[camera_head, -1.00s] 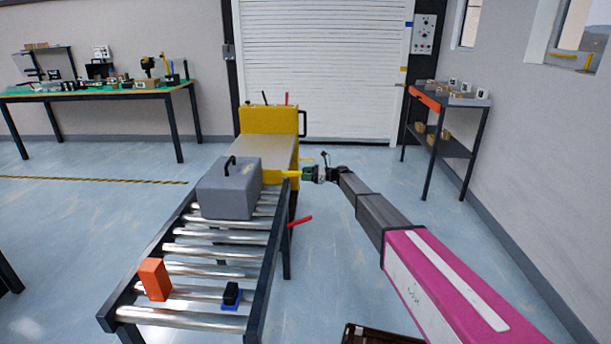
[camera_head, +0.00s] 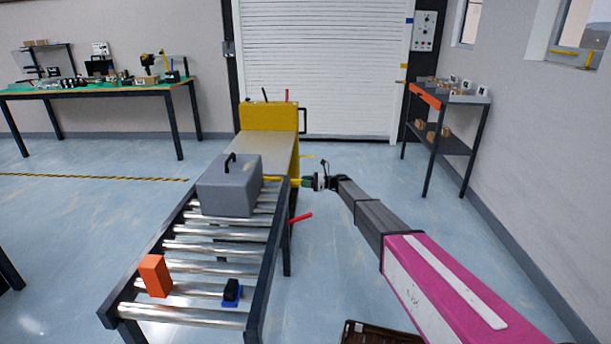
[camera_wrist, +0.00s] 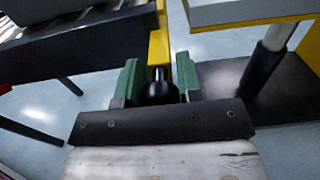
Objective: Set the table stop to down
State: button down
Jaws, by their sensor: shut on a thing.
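A yellow lever (camera_head: 295,182) sticks out to the right from the conveyor's side, where the rollers meet the flat table; I take it as the table stop's handle. In the wrist view the yellow bar (camera_wrist: 158,48) ends in a black knob (camera_wrist: 161,92). My gripper (camera_head: 309,183) reaches it from the right. Its green fingers stand on both sides of the knob in the wrist view (camera_wrist: 158,80) and are shut on it.
A grey case (camera_head: 228,190) sits on the rollers (camera_head: 208,247). An orange block (camera_head: 155,276) and a black-and-blue item (camera_head: 231,291) lie at the near end. A red handle (camera_head: 301,218) juts out below the lever.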

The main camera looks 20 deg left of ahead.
jog(key=shift+f, duration=0.35)
jog(key=c, duration=0.8)
grip_release()
jog(key=v, duration=1.1)
jog(key=shift+w, duration=0.1)
